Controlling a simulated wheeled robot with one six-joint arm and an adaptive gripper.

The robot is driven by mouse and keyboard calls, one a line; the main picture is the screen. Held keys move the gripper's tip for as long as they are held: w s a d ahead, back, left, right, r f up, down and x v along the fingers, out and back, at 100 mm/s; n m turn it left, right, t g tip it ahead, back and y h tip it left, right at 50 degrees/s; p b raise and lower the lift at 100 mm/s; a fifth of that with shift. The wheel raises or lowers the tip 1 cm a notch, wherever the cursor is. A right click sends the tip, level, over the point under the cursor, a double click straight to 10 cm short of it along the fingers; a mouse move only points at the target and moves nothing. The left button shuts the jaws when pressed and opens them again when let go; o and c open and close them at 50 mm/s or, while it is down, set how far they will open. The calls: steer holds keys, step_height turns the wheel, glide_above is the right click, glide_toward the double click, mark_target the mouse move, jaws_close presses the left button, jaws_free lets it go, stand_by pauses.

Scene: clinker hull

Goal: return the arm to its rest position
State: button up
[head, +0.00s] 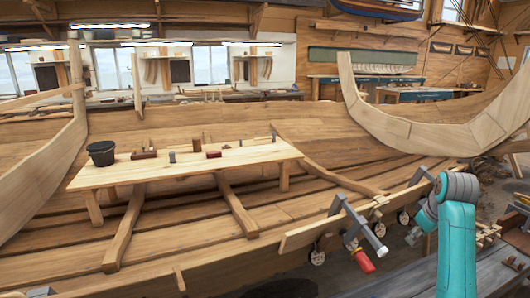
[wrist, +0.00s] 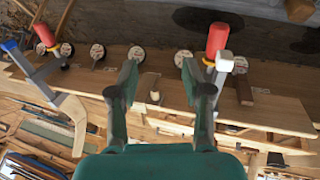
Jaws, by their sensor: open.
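My gripper (wrist: 158,68) is in the wrist view with its two dark green fingers spread apart. Nothing is between the fingertips; the wooden plank (wrist: 150,95) with pale round discs shows behind them. My teal arm (head: 457,240) rises at the right of the head view, bent over at a grey joint near the top. My gripper does not show clearly in the head view.
A clamp with a red handle (head: 364,261) grips the plank edge (head: 300,238), left of my arm. The wrist view shows red handles left (wrist: 45,35) and right (wrist: 217,40). A low bench (head: 130,177) bears a black bucket (head: 101,153) and small blocks inside the hull.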

steer(key=s+a+f+t, duration=0.1)
steer(key=a+f, duration=0.1)
steer(key=f, duration=0.5)
steer(key=s+a+f, duration=0.2)
steer(key=a+f, duration=0.1)
steer(key=f, duration=0.4)
steer(key=s+a+f+m+t, duration=0.1)
steer(key=s+a+f+t, duration=0.1)
steer(key=s+a+f, duration=0.6)
steer(key=s+a+f+m+t, duration=0.15)
steer(key=s+a+f, duration=0.25)
steer(key=s+f, duration=0.8)
steer(key=s+a+r+m+t, duration=0.1)
steer(key=s+a+r, duration=0.15)
steer(key=s, duration=0.85)
steer(key=s+a+r+t, duration=0.15)
steer(key=s+a, duration=0.25)
steer(key=s, duration=0.6)
steer(key=s+a+r+m+t+y, duration=0.1)
steer(key=s+a+r+t, duration=0.1)
steer(key=s+r, duration=1.1)
steer(key=shift+s+r+t, duration=0.3)
steer(key=shift+s+t, duration=0.1)
steer(key=shift+s, duration=0.7)
